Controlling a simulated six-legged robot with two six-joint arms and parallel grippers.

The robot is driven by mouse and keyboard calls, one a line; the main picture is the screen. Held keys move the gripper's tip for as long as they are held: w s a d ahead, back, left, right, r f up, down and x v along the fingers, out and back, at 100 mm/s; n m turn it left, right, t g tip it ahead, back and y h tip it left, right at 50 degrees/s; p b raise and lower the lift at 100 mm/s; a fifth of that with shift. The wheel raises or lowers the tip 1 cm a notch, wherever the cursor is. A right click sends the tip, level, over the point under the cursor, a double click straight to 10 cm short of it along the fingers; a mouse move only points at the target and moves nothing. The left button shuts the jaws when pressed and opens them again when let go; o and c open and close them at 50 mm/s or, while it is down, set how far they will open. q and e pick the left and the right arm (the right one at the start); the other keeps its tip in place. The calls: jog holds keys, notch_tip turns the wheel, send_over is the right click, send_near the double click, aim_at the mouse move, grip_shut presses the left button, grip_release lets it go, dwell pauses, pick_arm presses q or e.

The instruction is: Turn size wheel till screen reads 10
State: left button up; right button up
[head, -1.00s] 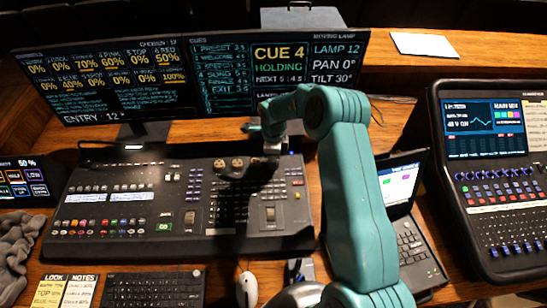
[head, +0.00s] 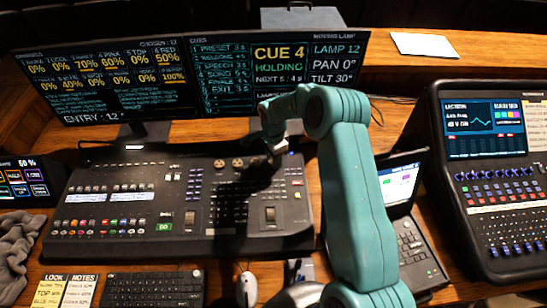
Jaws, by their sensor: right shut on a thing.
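The lighting desk (head: 130,215) lies below the wide monitor (head: 110,75). Two small brown wheels (head: 228,163) show at its top edge. My right gripper (head: 276,158) reaches down just right of them and is shut on a wheel at the desk's top right. The fingers and dark shadow mostly hide that wheel, and its label cannot be read. The monitor's right part (head: 335,63) reads LAMP 12, PAN 0° and TILT 30°. My arm covers the lines below, so no size value shows. My left gripper is not in view.
A small laptop (head: 408,215) stands right of my arm, and a sound mixer (head: 490,190) stands further right. A keyboard (head: 153,288), a mouse (head: 246,289) and notes (head: 65,291) lie in front. A grey cloth (head: 14,245) lies at left.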

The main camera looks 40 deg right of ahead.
dwell(0.3)
jog(key=o, duration=1)
jog(key=shift+o, duration=0.2)
jog(key=shift+r, duration=0.1)
jog(key=shift+r, duration=0.4)
notch_tip(320, 180, up, 15)
jog(key=b, duration=0.2)
jog(key=shift+r, duration=0.15)
jog(key=shift+s+a, duration=0.1)
jog(key=shift+s, duration=0.05)
